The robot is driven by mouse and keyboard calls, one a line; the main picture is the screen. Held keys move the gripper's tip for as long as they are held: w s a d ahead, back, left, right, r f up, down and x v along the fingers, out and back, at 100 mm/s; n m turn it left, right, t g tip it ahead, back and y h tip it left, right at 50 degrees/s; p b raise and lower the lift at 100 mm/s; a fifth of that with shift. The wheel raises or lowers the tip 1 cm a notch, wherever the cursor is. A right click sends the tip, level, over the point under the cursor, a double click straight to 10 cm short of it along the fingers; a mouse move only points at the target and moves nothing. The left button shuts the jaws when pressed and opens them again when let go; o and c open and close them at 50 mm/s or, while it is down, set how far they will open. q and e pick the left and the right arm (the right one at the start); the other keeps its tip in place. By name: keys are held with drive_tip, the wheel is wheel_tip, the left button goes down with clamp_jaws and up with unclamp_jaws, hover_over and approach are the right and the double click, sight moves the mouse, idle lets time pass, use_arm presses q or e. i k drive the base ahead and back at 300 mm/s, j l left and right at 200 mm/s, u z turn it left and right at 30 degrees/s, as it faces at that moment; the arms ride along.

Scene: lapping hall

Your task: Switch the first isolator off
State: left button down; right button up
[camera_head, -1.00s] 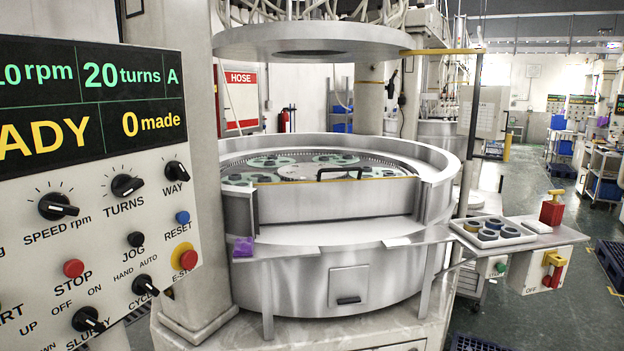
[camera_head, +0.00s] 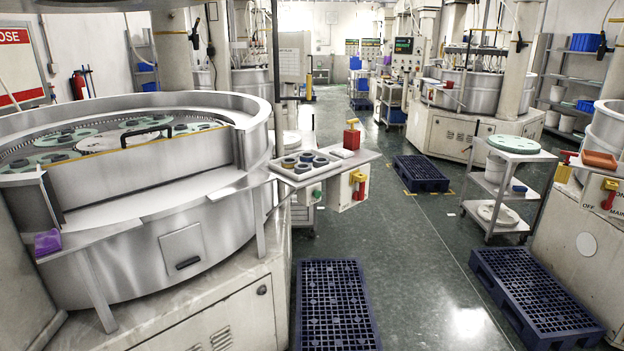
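Neither of my grippers is in view. A grey isolator box with a yellow plate and a red handle (camera_head: 358,188) is at the middle, below the small side shelf of the near round machine. The handle appears to hang downward, but it is small and its exact setting is hard to read. A second yellow plate with a red handle (camera_head: 609,194) is at the right edge on another machine, beside "ON", "OFF" and "MAIN" lettering. The pictures do not show which isolator is the first.
The near lapping machine (camera_head: 185,247) fills the left. Dark blue pallets lie on the floor at the front middle (camera_head: 335,305), at the right (camera_head: 535,293) and farther back (camera_head: 420,174). A white trolley (camera_head: 506,185) stands at the right. Green floor between them is clear.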

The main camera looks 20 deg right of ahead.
sight(357, 196)
drive_tip(key=i+l, duration=0.55)
drive_tip(key=l, duration=0.25)
drive_tip(key=i+l+z, duration=0.15)
drive_tip(key=i+l, duration=0.4)
drive_tip(key=l, duration=0.25)
drive_tip(key=i+l, duration=0.6)
drive_tip(key=l, duration=0.15)
drive_tip(key=k+z, duration=0.05)
